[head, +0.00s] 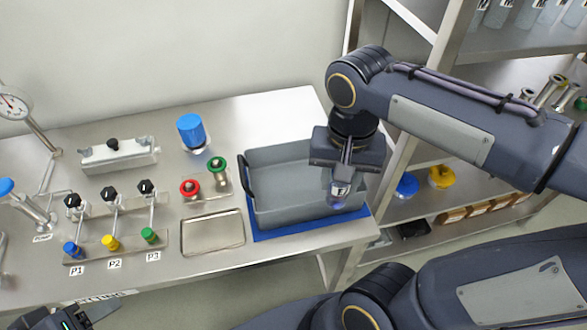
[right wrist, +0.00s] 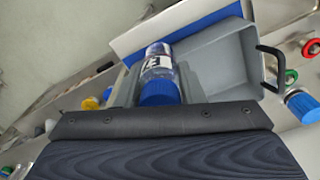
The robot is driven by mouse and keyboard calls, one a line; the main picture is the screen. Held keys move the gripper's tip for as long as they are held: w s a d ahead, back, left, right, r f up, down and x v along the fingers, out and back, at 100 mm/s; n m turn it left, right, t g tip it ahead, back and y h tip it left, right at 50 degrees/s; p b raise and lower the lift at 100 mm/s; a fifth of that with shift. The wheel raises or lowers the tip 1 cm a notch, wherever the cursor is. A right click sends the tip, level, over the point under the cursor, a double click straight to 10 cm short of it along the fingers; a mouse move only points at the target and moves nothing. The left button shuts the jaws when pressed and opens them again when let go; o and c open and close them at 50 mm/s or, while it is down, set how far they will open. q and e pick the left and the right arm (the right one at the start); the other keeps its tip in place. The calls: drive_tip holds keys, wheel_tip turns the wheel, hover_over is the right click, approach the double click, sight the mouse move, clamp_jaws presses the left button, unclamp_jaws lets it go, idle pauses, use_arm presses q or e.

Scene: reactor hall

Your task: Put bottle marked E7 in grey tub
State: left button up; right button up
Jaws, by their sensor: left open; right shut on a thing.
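A clear bottle with a blue cap (right wrist: 160,72) is in my right gripper. Its label shows dark marks, only partly readable. In the head view the bottle (head: 337,194) hangs with its blue end down, over the right part of the grey tub (head: 275,206). I cannot tell whether it is above the rim or inside. My right gripper (head: 343,180) is shut on the bottle. The tub, with its black handle, also shows in the right wrist view (right wrist: 222,62). My left gripper (head: 82,318) is open at the bottom left, partly cut off, away from the tub.
The tub stands on a blue mat (head: 312,228) near the table's right end. To its left are an empty metal tray (head: 212,234), red and green valves, a blue-capped container (head: 191,132) and the P1–P3 valves. A shelf rack (head: 430,205) stands right.

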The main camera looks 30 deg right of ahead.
drive_tip(key=w+f+p, duration=0.1)
drive_tip(key=w+f, duration=0.5)
drive_tip(key=w+f+p, duration=0.1)
drive_tip(key=w+f, duration=0.6)
drive_tip(key=shift+w+d+p, duration=0.15)
drive_tip(key=shift+w+p, duration=0.15)
drive_tip(key=shift+r, duration=0.1)
drive_tip(key=shift+f+b, duration=0.25)
drive_tip(key=shift+b, duration=0.05)
drive_tip(key=o, duration=1)
drive_tip(key=shift+r, duration=0.1)
